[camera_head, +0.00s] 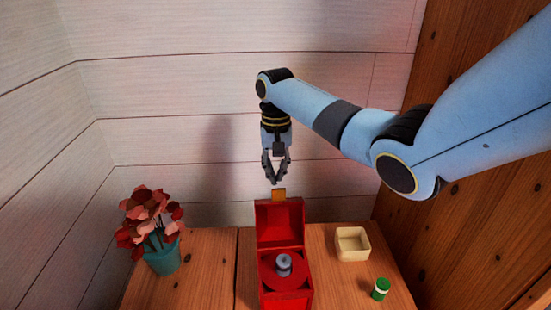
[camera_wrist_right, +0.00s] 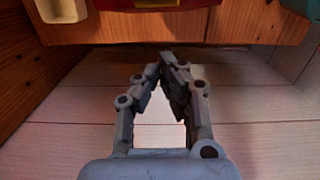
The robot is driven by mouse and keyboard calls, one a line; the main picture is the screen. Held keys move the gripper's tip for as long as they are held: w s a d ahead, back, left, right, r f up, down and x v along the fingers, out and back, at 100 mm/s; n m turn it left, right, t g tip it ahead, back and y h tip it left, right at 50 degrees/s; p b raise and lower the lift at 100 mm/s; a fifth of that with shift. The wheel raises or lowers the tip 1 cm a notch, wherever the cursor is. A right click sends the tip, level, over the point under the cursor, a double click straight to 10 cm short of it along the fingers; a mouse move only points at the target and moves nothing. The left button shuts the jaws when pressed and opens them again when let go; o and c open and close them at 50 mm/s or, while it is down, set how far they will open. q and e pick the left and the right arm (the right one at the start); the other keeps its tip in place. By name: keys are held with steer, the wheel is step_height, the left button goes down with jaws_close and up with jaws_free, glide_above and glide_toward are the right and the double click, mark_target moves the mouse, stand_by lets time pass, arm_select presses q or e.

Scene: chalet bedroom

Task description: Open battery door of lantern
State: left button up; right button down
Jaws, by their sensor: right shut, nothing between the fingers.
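The red lantern (camera_head: 286,298) stands on the wooden table in the head view. Its red door (camera_head: 280,222) is raised at the back and stands up, with an orange-yellow tab (camera_head: 279,195) on its top edge. The open body shows a round red inside with a grey knob (camera_head: 284,262). My right gripper (camera_head: 275,181) hangs just above the tab, pointing down, with its fingertips together and empty. In the right wrist view, the right gripper's fingertips (camera_wrist_right: 166,62) meet, and part of the lantern (camera_wrist_right: 195,4) shows at the top edge. My left gripper is not in view.
A cream square tray (camera_head: 353,244) and a green-and-white cylinder (camera_head: 381,289) stand right of the lantern. A teal pot (camera_head: 163,257) with red flowers stands left. White plank walls close off the back and left; a brown wooden wall (camera_head: 470,230) stands right.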

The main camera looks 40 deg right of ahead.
steer(key=s, duration=0.1)
steer(key=s+a+r, duration=0.1)
steer(key=s+a+p, duration=0.1)
steer(key=shift+a+r, duration=0.2)
steer(key=shift+r, duration=0.05)
steer(key=s+a+r+p, duration=0.1)
steer(key=s+r+p, duration=0.1)
steer(key=p, duration=0.6)
steer(key=shift+a+t+h, duration=0.3)
steer(key=shift+t+h, duration=0.1)
steer(key=shift+s+f, duration=0.1)
steer(key=shift+f, duration=0.1)
